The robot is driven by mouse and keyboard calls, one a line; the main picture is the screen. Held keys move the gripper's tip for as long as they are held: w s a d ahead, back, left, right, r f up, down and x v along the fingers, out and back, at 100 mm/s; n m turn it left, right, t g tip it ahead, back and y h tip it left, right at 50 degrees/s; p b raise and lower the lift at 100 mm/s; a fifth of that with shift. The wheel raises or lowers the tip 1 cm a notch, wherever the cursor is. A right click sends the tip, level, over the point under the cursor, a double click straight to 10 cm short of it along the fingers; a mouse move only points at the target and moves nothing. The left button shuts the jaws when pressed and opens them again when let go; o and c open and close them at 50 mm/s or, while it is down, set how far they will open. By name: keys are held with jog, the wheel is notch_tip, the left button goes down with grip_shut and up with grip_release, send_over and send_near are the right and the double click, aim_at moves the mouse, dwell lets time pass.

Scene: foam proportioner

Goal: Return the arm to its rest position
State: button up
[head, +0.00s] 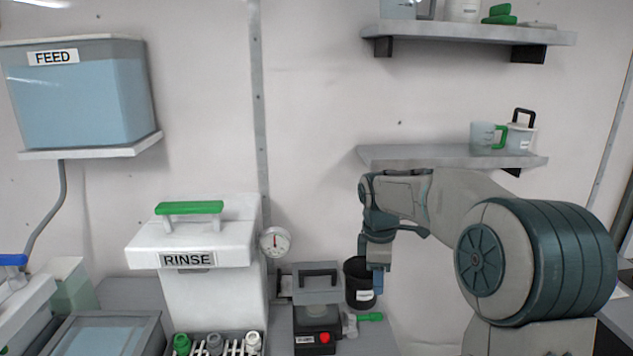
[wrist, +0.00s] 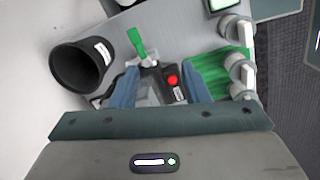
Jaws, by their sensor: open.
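My arm (head: 480,200) reaches from the right of the head view toward the middle, bent at the elbow with the wrist pointing down. My gripper (head: 375,290) hangs in front of the right side of a black cup in the head view; its fingertips are hard to make out there. In the wrist view my gripper (wrist: 158,85) shows two blue fingers spread apart with nothing held between them. A small machine with a red button (wrist: 172,80) lies beyond the fingers.
The black cup (wrist: 80,66) and a green-handled valve (wrist: 137,42) are close to my gripper. The machine (head: 317,312) and the white RINSE unit (head: 200,270) stand left. A shelf (head: 440,155) with jugs is above. The FEED tank (head: 80,100) hangs far left.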

jog(key=s+f+m+t, duration=0.1)
jog(key=s+m+t, duration=0.1)
jog(key=s+m, duration=1.3)
jog(key=s, duration=1.2)
jog(key=shift+a+t+y, duration=0.15)
jog(key=shift+t+y, duration=0.15)
jog(key=shift+y, duration=0.1)
